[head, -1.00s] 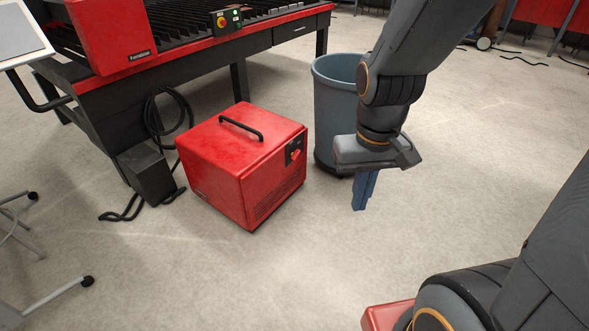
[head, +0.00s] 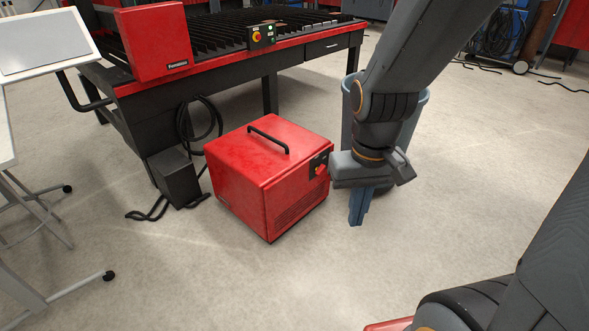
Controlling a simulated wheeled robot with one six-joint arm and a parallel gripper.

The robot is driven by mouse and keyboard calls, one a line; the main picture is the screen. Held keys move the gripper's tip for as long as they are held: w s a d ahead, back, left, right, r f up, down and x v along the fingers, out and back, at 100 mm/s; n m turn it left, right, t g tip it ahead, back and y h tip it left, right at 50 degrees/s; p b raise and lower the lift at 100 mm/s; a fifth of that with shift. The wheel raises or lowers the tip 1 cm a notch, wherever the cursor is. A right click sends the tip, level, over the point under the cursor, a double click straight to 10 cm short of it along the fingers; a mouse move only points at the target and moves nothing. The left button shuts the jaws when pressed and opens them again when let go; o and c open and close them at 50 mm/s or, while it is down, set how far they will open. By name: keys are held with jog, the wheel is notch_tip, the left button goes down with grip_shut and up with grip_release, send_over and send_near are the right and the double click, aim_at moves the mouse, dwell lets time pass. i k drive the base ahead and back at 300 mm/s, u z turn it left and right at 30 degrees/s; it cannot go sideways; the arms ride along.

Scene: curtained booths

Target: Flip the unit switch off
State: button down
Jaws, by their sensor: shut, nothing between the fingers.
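A red box-shaped unit (head: 262,172) with a black handle on top stands on the floor in the middle of the head view. Its red rotary switch (head: 320,169) sits on a dark plate high on its right-hand face. The switch's exact position is too small to tell. My gripper (head: 356,222) points down to the right of the unit, with its blue fingers shut and empty. In the picture the gripper body comes close to the switch plate's right edge. I cannot tell whether they touch.
A blue-grey bin (head: 416,112) stands behind my arm. A black and red cutting table (head: 210,78) is behind the unit, with a control box (head: 262,36) on its edge. Cables and a dark box (head: 174,178) lie left of the unit. The floor in front is clear.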

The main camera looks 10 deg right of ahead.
aim_at(319, 171)
jog(key=u, duration=0.4)
jog(key=i, duration=1.45)
jog(key=z, duration=0.4)
